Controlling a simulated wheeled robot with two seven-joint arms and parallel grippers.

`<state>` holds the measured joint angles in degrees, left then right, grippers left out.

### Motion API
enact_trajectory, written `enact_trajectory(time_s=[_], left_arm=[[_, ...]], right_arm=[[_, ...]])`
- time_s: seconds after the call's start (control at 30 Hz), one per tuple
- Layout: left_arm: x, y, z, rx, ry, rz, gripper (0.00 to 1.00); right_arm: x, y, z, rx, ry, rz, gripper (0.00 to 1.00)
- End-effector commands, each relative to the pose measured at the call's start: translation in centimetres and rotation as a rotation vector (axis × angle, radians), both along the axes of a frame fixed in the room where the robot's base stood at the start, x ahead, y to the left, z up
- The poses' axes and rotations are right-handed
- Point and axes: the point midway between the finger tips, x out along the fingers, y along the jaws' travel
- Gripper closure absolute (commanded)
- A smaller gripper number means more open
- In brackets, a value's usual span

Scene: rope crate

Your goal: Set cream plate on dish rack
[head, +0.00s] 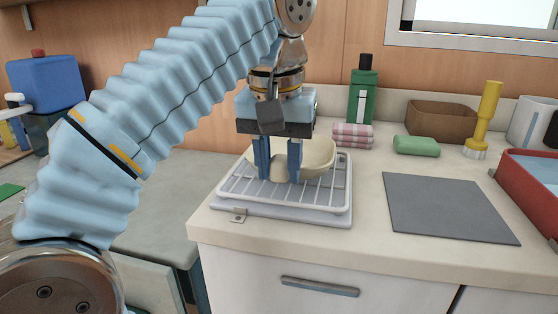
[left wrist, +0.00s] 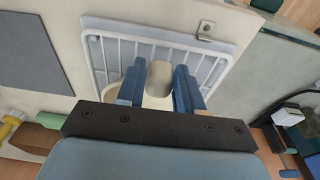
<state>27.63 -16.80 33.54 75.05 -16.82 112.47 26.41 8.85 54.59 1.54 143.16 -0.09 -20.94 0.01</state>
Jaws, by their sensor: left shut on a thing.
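The cream plate (head: 318,158) is a shallow, bowl-like dish at the dish rack, behind and between my left gripper's fingers. The dish rack (head: 328,195) is a white wire rack on a pale tray at the counter's left end. My left gripper (head: 279,178) points down over the rack and is shut on the cream plate. In the left wrist view, the plate (left wrist: 160,78) shows between the blue fingers, with the rack's bars (left wrist: 128,48) around it. I cannot tell whether the plate rests on the bars. My right gripper is not in view.
A grey mat (head: 450,208) lies right of the rack. Behind are a green bottle (head: 362,92), folded pink cloths (head: 352,136), a green sponge (head: 416,145), a brown basket (head: 441,120) and a yellow brush (head: 486,115). A red basin (head: 528,185) stands at the right edge.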

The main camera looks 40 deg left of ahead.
Motion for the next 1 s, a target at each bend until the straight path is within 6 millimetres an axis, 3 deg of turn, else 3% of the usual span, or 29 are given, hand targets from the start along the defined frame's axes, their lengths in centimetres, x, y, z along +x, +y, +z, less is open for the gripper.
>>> enact_trajectory(time_s=[0.5,0.53,0.7,1.0], left_arm=[[0.0,0.0,-0.83,0.0,-0.001,0.0,1.0],[0.0,0.0,-0.75,0.0,-0.001,0.0,0.59],[0.0,0.0,-0.74,0.0,-0.001,0.0,0.34],[0.0,0.0,-0.77,0.0,0.0,0.0,0.34]], right_arm=[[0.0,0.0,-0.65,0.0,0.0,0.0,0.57],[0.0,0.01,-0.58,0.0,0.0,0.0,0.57],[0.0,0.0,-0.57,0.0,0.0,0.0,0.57],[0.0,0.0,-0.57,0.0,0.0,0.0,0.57]])
